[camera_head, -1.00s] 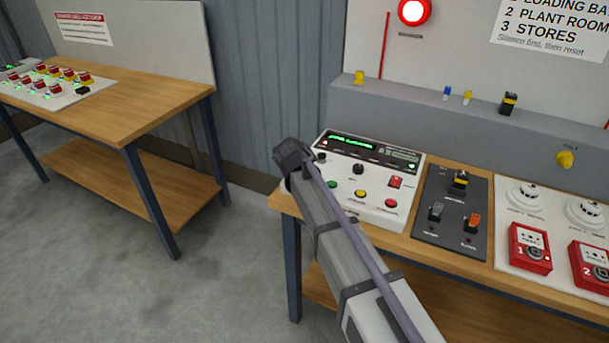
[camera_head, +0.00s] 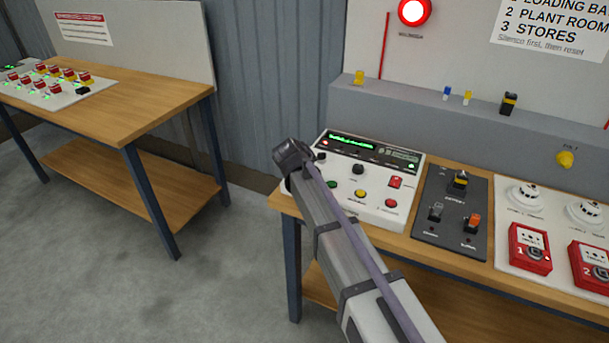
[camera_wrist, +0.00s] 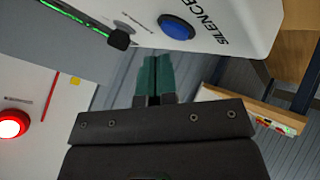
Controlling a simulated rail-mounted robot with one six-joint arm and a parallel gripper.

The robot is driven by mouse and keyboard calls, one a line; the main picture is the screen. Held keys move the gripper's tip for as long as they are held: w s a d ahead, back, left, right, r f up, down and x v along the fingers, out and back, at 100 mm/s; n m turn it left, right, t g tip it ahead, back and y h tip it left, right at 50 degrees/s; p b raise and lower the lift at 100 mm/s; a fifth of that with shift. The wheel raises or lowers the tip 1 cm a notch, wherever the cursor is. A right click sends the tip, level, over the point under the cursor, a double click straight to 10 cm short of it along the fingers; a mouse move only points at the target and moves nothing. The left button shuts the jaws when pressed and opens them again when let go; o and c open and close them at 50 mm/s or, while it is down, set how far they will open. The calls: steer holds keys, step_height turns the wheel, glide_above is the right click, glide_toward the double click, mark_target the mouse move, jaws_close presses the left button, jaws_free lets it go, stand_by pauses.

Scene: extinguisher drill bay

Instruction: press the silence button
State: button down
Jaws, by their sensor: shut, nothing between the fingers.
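The silence button (camera_wrist: 176,27) is a round blue cap in a dark ring, on the white alarm panel, with the word SILENCE beside it in the wrist view. In the head view the panel (camera_head: 372,207) stands on the wooden bench and my arm covers part of its left side, where I cannot see the blue button. My gripper (camera_wrist: 154,58) has teal fingers that are shut together and empty. In the wrist view the fingertips appear just below the button, apart from it. My fingers are hidden in the head view.
A black knob (camera_wrist: 120,39) is near the fingertips. The panel also has green, yellow and red buttons (camera_head: 391,203). A dark switch plate (camera_head: 450,225) and red call points (camera_head: 530,248) stand to the right. A red lamp (camera_head: 414,11) glows on the wall.

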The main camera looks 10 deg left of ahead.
steer(key=shift+f, duration=0.1)
steer(key=shift+f+b, duration=0.3)
steer(key=shift+b, duration=0.1)
steer(key=shift+f+b, duration=0.45)
stand_by(0.6)
steer(key=shift+r, duration=0.1)
steer(key=shift+r+p, duration=0.8)
steer(key=shift+p, duration=0.1)
step_height(320, 180, up, 5)
steer(key=p, duration=0.5)
steer(key=shift+r, duration=0.1)
